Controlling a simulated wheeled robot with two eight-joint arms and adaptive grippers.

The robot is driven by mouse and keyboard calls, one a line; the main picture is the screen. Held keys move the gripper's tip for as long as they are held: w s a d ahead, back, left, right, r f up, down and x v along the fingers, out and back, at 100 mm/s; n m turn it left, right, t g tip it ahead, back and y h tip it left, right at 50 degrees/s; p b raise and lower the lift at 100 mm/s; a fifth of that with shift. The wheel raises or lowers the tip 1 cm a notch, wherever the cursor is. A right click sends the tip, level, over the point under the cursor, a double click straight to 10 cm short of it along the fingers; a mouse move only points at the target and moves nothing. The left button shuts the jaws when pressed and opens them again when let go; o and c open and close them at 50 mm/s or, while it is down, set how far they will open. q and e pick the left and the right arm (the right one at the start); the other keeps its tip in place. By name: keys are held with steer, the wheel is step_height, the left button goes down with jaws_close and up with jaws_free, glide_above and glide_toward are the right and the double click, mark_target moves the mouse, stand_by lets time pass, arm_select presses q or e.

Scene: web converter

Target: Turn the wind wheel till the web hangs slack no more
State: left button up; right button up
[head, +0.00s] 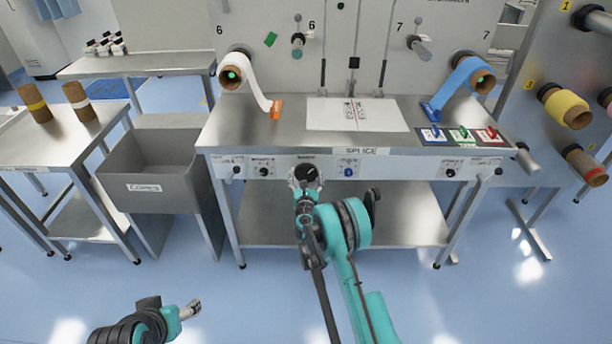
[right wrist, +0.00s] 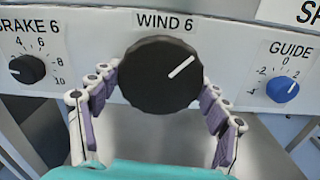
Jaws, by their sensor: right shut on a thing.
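The wind wheel (head: 308,172) is a round black knob on the front panel, under the label WIND 6. It also shows in the right wrist view (right wrist: 155,80), its white mark pointing up and right. My right gripper (head: 305,185) is shut on it, one finger on each side. The white web (head: 257,90) hangs from the left roll (head: 232,76) in a curve to an orange piece (head: 277,109) on the table's left. How slack it is I cannot tell exactly. My left gripper (head: 190,309) is low at the left, away from the panel; its jaws are too small to read.
The BRAKE 6 knob (right wrist: 27,69) sits left of the wheel and the blue GUIDE knob (right wrist: 282,88) right. A blue web (head: 453,88) hangs from the right roll. A grey bin (head: 150,165) stands left of the splice table (head: 230,130). Floor before the table is open.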

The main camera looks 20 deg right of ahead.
steer(key=m, duration=0.4)
steer(key=shift+m, duration=0.4)
steer(key=m, duration=0.5)
steer(key=shift+a, duration=0.1)
steer(key=m, duration=0.5)
steer(key=shift+r, duration=0.15)
steer(key=m, duration=0.4)
steer(key=shift+m, duration=0.4)
steer(key=o, duration=1.2)
steer(key=shift+c, duration=0.2)
